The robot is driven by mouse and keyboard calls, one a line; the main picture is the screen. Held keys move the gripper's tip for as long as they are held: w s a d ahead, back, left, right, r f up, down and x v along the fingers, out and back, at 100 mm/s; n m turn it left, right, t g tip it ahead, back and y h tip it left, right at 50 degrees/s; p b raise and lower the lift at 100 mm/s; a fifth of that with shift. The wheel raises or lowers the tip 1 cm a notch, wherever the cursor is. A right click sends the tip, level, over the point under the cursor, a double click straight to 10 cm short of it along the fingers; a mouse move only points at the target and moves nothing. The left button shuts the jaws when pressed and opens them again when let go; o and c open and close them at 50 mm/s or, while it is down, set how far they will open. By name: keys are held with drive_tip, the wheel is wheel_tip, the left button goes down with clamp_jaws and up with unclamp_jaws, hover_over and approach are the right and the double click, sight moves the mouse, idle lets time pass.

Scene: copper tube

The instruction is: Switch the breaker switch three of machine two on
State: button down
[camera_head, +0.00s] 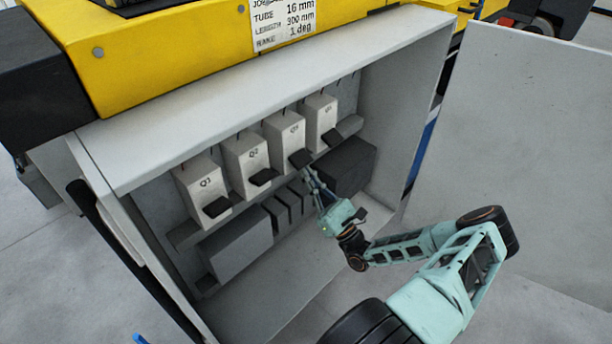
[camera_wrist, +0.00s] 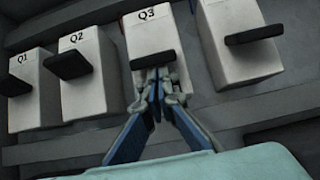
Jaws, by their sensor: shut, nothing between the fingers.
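The third breaker, Q3 (camera_wrist: 150,38), is a pale box with a black lever (camera_wrist: 153,60) in the wrist view. In the head view the same breaker (camera_head: 286,130) is third from the left, and its lever (camera_head: 299,158) sticks out at its lower end. My gripper (camera_wrist: 157,82) is shut and empty, with its tips at the lower edge of this lever. In the head view my gripper (camera_head: 308,172) reaches in from the lower right, just below the lever. I cannot tell whether the tips touch it.
Breakers Q1 (camera_wrist: 26,92) and Q2 (camera_wrist: 90,70) stand left of Q3, and another breaker (camera_wrist: 233,58) stands close on its right. The grey cabinet's side wall (camera_head: 405,110) and open door (camera_head: 530,160) lie to the right. A yellow machine (camera_head: 180,45) is above.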

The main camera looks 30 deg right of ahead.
drive_tip(key=shift+r, duration=0.1)
drive_tip(key=shift+s+r+g+p, duration=0.15)
drive_tip(key=shift+g+p, duration=0.15)
drive_tip(key=shift+p, duration=0.65)
